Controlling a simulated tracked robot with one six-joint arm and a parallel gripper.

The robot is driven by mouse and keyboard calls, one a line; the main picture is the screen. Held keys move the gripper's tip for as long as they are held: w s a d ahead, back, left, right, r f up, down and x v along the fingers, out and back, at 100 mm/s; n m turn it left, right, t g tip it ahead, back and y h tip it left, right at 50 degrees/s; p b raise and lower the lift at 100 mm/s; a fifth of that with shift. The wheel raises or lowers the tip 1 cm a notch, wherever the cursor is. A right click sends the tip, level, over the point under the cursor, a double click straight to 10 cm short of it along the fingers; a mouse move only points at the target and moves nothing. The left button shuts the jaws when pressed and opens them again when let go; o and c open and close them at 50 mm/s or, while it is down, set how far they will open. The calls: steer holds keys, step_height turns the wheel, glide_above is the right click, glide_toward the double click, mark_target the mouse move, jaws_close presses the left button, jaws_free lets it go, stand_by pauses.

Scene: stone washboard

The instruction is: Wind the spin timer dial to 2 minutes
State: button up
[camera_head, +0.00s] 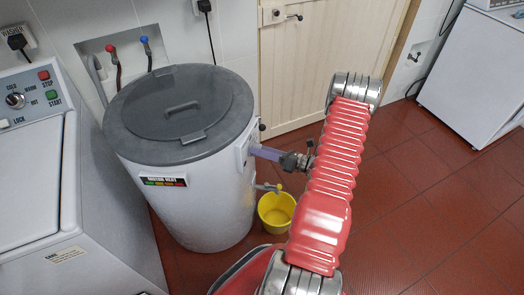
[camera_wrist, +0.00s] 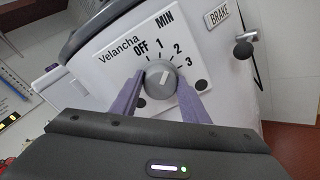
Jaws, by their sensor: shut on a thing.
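The grey round timer dial (camera_wrist: 160,74) sits on a white panel (camera_wrist: 112,68) marked OFF, 1, 2, 3 and MIN. A short pale line on its face stands nearly upright in the wrist view, roughly toward the 1; its exact setting is hard to tell. My gripper (camera_wrist: 161,80) has its two purple fingers on either side of the dial, shut on it. In the head view, my gripper (camera_head: 254,151) reaches the right side of the white spin dryer (camera_head: 197,210) with the dark grey lid; the dial is hidden there.
A BRAKE label (camera_wrist: 217,17) and a black-knobbed lever (camera_wrist: 243,50) are right of the panel. A yellow bucket (camera_head: 277,211) stands under the dryer's spout (camera_head: 270,187). A washing machine (camera_head: 35,185) stands at left. Red tiled floor (camera_head: 410,225) is clear at right.

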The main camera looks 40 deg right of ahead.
steer(key=shift+w+m, duration=0.1)
steer(key=shift+m, duration=0.9)
steer(key=shift+d, duration=0.1)
